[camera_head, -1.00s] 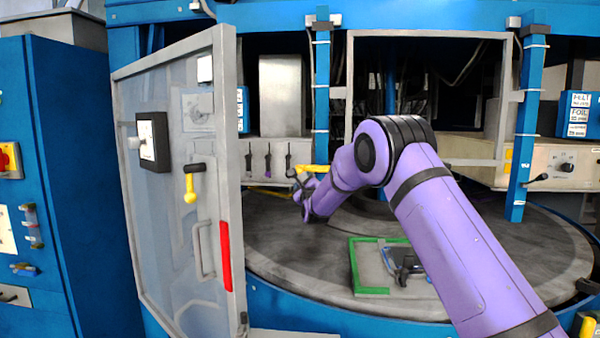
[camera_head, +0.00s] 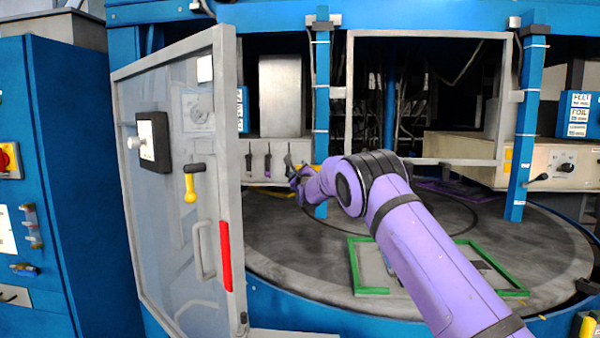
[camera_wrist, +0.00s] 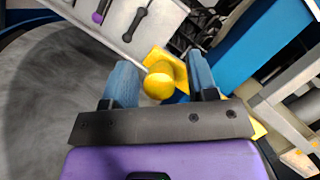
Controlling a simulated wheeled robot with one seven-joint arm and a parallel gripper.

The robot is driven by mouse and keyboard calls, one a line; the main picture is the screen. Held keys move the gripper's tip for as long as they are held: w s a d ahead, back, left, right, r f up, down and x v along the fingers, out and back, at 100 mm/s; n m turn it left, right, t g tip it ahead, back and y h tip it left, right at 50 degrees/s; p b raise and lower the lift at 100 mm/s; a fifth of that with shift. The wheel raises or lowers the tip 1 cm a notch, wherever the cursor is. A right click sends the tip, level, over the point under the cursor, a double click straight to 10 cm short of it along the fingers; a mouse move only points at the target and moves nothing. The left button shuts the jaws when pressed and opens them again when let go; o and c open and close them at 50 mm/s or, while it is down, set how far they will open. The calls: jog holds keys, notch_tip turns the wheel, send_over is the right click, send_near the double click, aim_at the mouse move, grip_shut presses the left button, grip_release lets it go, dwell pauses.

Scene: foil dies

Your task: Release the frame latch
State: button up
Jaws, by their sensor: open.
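A yellow latch with a round knob (camera_wrist: 158,82) and a flat yellow plate behind it shows in the wrist view; I take it for the frame latch. My gripper (camera_wrist: 161,72) is open, with one blue finger on each side of the knob. I cannot tell whether either finger touches it. In the head view my gripper (camera_head: 298,185) is small, at the far end of my purple arm, beside the left blue post. Only a bit of yellow (camera_head: 317,167) shows there, and my arm hides much of that spot.
An open clear door (camera_head: 175,250) with a yellow-handled lever (camera_head: 190,188) stands at the left. Dark-handled tools (camera_head: 268,160) hang on a panel behind my gripper. A green-edged frame (camera_head: 370,290) lies on the grey round table (camera_head: 290,240). Blue posts (camera_head: 527,130) rise around the table.

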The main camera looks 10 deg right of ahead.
grip_shut()
